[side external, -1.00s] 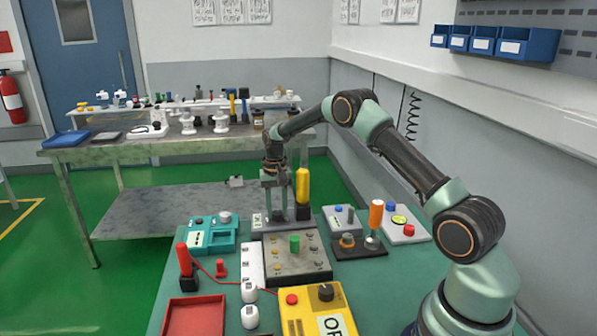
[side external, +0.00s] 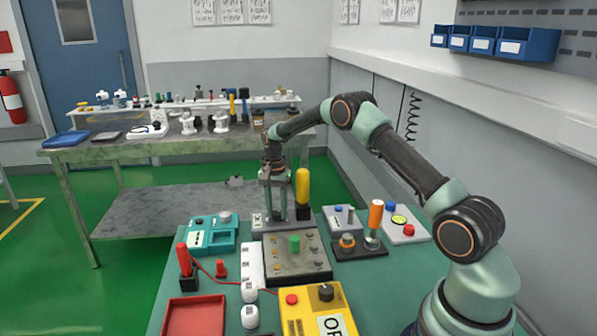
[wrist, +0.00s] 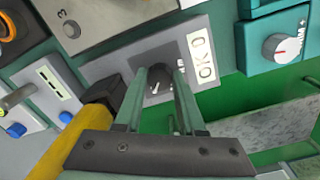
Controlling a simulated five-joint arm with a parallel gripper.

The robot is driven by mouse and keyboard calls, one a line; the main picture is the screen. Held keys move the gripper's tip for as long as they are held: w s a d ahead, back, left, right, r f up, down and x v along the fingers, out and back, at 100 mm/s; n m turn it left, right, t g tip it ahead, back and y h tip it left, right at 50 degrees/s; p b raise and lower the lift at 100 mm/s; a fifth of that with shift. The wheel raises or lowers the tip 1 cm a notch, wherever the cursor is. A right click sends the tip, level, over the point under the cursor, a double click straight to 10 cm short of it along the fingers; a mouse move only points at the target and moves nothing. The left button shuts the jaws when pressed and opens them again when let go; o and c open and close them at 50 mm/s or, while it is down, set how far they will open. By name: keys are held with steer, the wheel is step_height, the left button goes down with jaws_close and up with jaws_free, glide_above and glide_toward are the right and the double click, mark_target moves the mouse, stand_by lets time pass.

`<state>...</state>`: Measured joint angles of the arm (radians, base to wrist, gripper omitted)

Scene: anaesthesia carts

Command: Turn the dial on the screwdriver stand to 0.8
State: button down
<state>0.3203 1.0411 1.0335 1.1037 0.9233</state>
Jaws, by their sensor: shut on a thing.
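The screwdriver stand is a grey plate (wrist: 105,72) with a black block (wrist: 103,92) holding a yellow-handled screwdriver (side external: 302,187) upright. The screwdriver also shows in the wrist view, at the lower left. The dial (wrist: 158,84) is a dark round knob on the plate, with a white mark on it. My gripper (wrist: 160,74) is shut on the dial, one finger on each side. In the side view my gripper (side external: 276,212) reaches down onto the stand, left of the screwdriver. The fingers hide much of the scale, so the dial's reading cannot be made out.
A white "OK 0" label (wrist: 202,61) is beside the dial. A teal box (side external: 208,238) with a knob stands left of the stand. A grey panel (side external: 310,265) with a green knob lies in front. An orange-handled tool (side external: 376,214) stands to the right.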

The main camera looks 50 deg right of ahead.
mark_target(275, 212)
steer(key=shift+w+a, duration=0.1)
steer(key=shift+a, duration=0.05)
steer(key=c, duration=0.5)
jaws_free()
steer(key=shift+r, duration=0.15)
step_height(275, 212, up, 12)
steer(key=shift+w, duration=0.15)
